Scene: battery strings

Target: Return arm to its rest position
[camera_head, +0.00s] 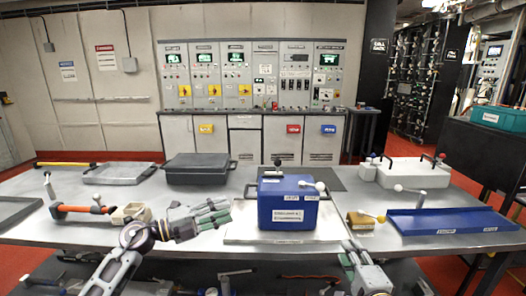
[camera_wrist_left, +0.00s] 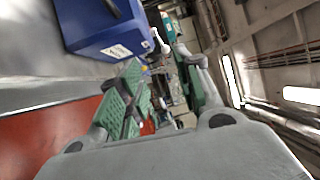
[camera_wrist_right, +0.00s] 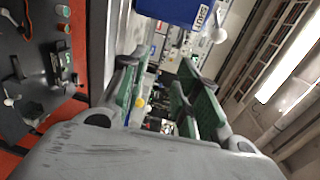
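My left gripper (camera_head: 212,214) is above the front part of the table, left of the blue battery box, and nothing is between its fingers. Its green-padded fingers stand apart in the left wrist view (camera_wrist_left: 160,85). My right gripper (camera_head: 350,252) is at the table's front edge, right of the blue box. Its fingers stand apart with nothing held in the right wrist view (camera_wrist_right: 160,85). The blue battery box (camera_head: 288,205), with a white label, stands on a light mat in the middle of the table. Neither gripper visibly touches it.
The metal table (camera_head: 130,187) carries a dark lidded case (camera_head: 197,170), a grey tray (camera_head: 118,173), an orange-handled tool (camera_head: 82,209), a beige holder (camera_head: 130,213), a yellow block (camera_head: 360,221), a blue tray (camera_head: 450,222) and a white box (camera_head: 412,172). Control cabinets (camera_head: 250,85) stand behind.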

